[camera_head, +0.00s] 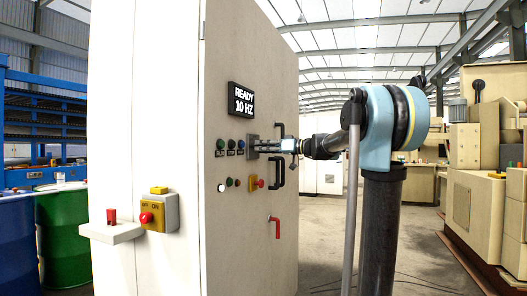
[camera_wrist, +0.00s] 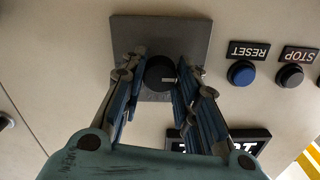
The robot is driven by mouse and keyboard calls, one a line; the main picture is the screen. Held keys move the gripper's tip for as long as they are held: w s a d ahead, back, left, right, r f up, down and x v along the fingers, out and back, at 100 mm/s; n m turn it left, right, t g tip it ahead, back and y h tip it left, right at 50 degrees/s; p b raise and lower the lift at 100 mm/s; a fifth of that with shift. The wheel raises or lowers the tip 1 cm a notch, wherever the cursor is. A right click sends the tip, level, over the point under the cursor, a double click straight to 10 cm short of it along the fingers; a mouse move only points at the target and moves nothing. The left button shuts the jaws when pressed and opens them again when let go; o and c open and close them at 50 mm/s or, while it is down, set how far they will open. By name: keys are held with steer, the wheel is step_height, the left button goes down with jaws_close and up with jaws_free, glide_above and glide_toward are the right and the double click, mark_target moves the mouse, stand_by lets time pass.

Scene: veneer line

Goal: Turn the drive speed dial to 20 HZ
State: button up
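The drive speed dial (camera_wrist: 160,74) is a round black knob with a pale pointer mark, on a grey square plate (camera_wrist: 190,32) on the cabinet front. In the wrist view the pointer mark points right. My gripper (camera_wrist: 161,78) has one finger on each side of the dial; I cannot tell whether the fingers touch it. In the head view my gripper (camera_head: 268,148) reaches the plate (camera_head: 252,146) from the right, and the dial is not clear there. The black display (camera_head: 242,100) reads "READY 10 HZ".
Blue RESET (camera_wrist: 241,73) and dark STOP (camera_wrist: 290,75) buttons sit beside the plate. Black handles (camera_head: 279,172) and a red lever (camera_head: 276,226) are to the right and below.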

steer(key=shift+c, duration=1)
steer(key=shift+m, duration=0.3)
steer(key=m, duration=0.8)
steer(key=shift+w, duration=0.1)
steer(key=shift+d+m, duration=0.1)
steer(key=shift+m, duration=0.2)
steer(key=o, duration=1.1)
steer(key=v, duration=1.2)
